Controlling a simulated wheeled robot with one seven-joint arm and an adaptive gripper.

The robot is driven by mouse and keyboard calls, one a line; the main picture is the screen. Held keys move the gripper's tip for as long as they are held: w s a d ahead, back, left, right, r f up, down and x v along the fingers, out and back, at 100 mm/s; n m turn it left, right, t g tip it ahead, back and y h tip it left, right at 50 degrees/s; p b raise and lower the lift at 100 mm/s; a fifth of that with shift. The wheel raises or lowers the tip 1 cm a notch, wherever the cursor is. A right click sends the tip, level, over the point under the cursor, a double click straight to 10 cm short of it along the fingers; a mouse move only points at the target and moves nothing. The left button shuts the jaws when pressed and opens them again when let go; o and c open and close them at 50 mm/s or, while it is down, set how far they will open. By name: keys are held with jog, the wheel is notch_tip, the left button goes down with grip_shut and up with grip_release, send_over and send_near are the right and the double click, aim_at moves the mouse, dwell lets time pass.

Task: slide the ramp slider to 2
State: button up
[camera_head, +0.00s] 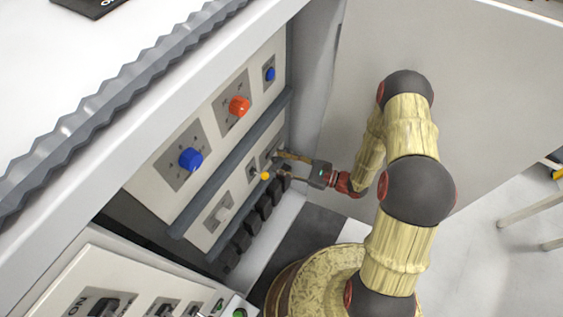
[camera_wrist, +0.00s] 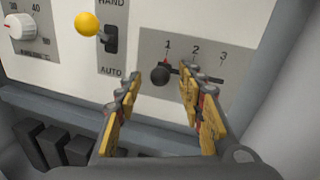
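The ramp slider's round black knob (camera_wrist: 160,75) stands out from a grey plate (camera_wrist: 215,48) marked 1, 2 and 3. The knob sits by the 1, next to a small red mark, and the dark slot runs right from it past 2 toward 3. My gripper (camera_wrist: 159,77) is open, with the knob between its yellow fingertips in the picture. A gap shows on each side, and I cannot tell how deep the knob is between the fingers. In the head view my gripper (camera_head: 284,165) is at the lower panel's far end and mostly hides the slider.
A HAND/AUTO toggle with a yellow ball (camera_wrist: 88,23) stands just left of the slider. A white dial (camera_wrist: 28,28) is farther left. A grey rail (camera_wrist: 60,102) and black blocks (camera_wrist: 75,150) lie below. The cabinet's grey side wall (camera_head: 315,75) stands close on the right.

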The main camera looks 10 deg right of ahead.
jog(key=shift+c, duration=1.1)
jog(key=c, duration=0.8)
